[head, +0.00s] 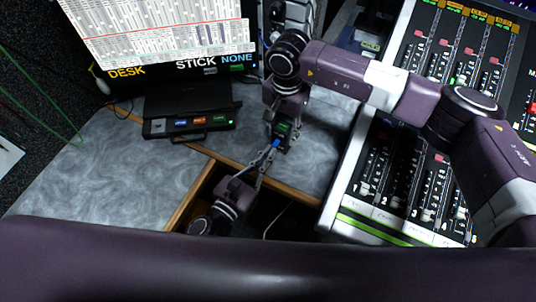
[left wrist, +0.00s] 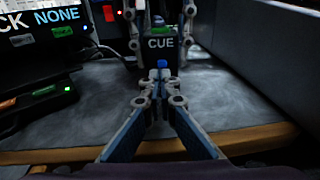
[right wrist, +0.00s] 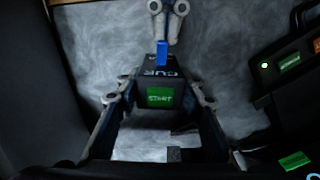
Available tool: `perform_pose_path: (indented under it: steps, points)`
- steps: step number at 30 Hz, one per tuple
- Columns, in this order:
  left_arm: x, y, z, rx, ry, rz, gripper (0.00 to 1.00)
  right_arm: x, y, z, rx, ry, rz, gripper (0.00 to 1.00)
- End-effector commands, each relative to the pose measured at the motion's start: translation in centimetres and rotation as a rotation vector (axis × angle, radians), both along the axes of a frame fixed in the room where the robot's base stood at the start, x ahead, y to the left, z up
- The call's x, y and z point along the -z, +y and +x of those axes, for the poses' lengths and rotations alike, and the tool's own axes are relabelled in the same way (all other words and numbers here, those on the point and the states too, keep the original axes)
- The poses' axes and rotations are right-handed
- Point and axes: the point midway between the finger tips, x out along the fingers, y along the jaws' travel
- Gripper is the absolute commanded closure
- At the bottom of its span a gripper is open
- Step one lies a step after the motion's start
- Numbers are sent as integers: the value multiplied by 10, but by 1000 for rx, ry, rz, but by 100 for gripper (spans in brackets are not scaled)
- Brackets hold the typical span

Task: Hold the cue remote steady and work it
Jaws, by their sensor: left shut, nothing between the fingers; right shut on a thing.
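The cue remote is a small black box marked CUE (left wrist: 160,44), with a green START face (right wrist: 159,98). My right gripper (right wrist: 160,88) is shut on it, one finger on each side, and holds it above the desk. My left gripper (left wrist: 160,76) is shut and empty, with its fingertips together at the remote's CUE side. A bright blue piece (right wrist: 162,53) sits between these fingertips and the box; I cannot tell whether it belongs to the remote or the fingertips. In the head view the remote (head: 282,129) is partly hidden by my right gripper.
A black unit with coloured buttons (head: 190,123) stands on the grey desk (head: 95,170) below a screen (head: 165,30) reading DESK, STICK, NONE. A fader console (head: 400,190) is at the right. A dark opening with wooden edges (head: 188,195) lies in front.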

Motion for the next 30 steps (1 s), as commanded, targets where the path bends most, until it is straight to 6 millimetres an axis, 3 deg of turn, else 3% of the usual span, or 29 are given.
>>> perform_pose_path:
  steps: [9, 21, 30]
  points:
    - [-2, 2, -4, 1, 0, 2, 100, 0, 0, 0, 0, 0, 0, 91]
    - [-44, 28, -54, 2, 2, 2, 100, 0, 0, 0, 0, 0, 1, 91]
    - [-60, 37, -71, 0, 1, 0, 100, 0, 0, 0, 0, 0, 1, 91]
